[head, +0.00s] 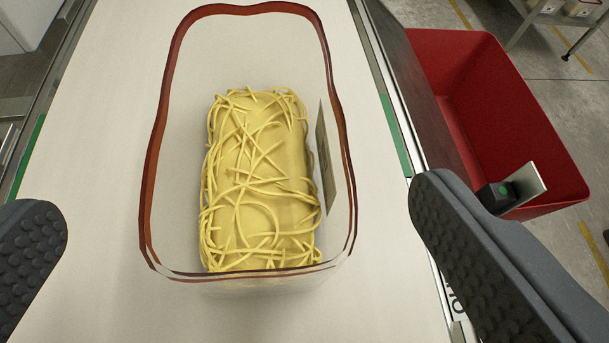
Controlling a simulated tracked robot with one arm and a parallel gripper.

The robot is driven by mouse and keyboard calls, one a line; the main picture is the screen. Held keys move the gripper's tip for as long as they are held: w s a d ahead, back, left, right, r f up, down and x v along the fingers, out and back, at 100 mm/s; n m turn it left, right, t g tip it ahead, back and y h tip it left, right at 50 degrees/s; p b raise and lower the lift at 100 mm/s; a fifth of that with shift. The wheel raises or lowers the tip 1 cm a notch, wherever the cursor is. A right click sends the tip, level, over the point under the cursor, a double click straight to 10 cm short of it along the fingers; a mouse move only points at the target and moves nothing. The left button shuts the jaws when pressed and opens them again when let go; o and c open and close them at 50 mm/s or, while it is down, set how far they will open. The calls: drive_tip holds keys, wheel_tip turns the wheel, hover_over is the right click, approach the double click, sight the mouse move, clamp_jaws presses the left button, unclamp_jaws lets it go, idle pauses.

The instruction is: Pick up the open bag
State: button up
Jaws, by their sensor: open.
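The open bag (152,190) stands on the pale belt in the middle of the head view. It is clear, with a dark red rim around its wide open top and a label on its right side. Yellow noodles (258,180) fill it as a block with loose strands on top. My gripper (235,230) is open and empty. One dark ridged finger is at the lower left and the other at the lower right, with the bag between and a little ahead of them. Neither finger touches the bag, as far as I can see.
The pale belt (90,200) runs away from me, with metal rails and green strips along both sides. A red bin (540,130) stands beyond the right rail, with a small black device (497,197) near it. The belt is clear on both sides of the bag.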

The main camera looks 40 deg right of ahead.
drive_tip(key=x, duration=0.5)
drive_tip(key=shift+w+d+f, duration=0.1)
drive_tip(key=shift+w+f, duration=0.1)
drive_tip(key=shift+w, duration=0.15)
hover_over(259, 156)
drive_tip(key=shift+f, duration=1.2)
drive_tip(key=c, duration=1.2)
